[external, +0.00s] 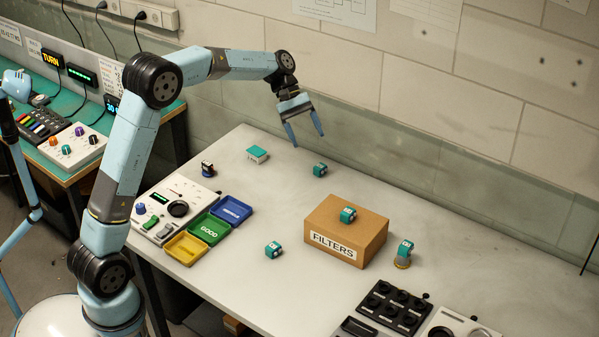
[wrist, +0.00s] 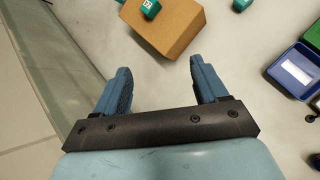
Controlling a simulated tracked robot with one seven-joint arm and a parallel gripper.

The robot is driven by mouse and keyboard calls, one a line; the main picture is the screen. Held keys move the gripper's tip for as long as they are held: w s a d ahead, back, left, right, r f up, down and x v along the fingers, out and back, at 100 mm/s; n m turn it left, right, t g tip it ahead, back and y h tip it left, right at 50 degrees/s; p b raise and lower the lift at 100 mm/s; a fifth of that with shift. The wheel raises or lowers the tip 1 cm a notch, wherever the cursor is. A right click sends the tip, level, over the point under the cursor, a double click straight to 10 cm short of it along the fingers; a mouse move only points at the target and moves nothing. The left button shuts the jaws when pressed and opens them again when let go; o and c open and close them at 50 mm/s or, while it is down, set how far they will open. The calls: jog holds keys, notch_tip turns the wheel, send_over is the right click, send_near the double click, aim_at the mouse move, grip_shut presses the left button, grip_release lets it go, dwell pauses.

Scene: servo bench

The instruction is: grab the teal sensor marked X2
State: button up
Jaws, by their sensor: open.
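Several small teal sensors with pale marked faces show in the external view. One sensor (external: 320,169) is on the table just below my gripper (external: 308,140). Another sensor (external: 348,215) sits on top of the cardboard FILTERS box (external: 375,237). A third (external: 273,249) lies on the table left of the box, and another (external: 404,248) stands on a small yellowish round base (external: 402,263). The marks are too small to tell which is X2. My gripper is open and empty above the table. The wrist view shows the box sensor (wrist: 150,8) beyond my fingers (wrist: 160,65).
A teal-and-white block (external: 257,156) lies at the back left. Blue (external: 232,210), green (external: 210,229) and yellow (external: 186,249) trays stand beside a control panel (external: 160,205). A black knob panel (external: 393,308) is at the front. The wall runs behind the table.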

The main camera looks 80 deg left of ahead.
jog(key=w+a+f+n+t+h, duration=0.1)
jog(key=a+f+n, duration=0.1)
jog(key=a+f, duration=0.3)
jog(key=a+f+n+t+h, duration=0.1)
jog(key=a+f+n, duration=0.15)
jog(key=a, duration=0.45)
jog(key=n+t+h, duration=0.1)
jog(key=n+t, duration=0.2)
send_near(318, 165)
jog(key=x, duration=0.8)
jog(key=shift+w, duration=0.15)
jog(key=shift+c, duration=0.2)
jog(key=c, duration=1.1)
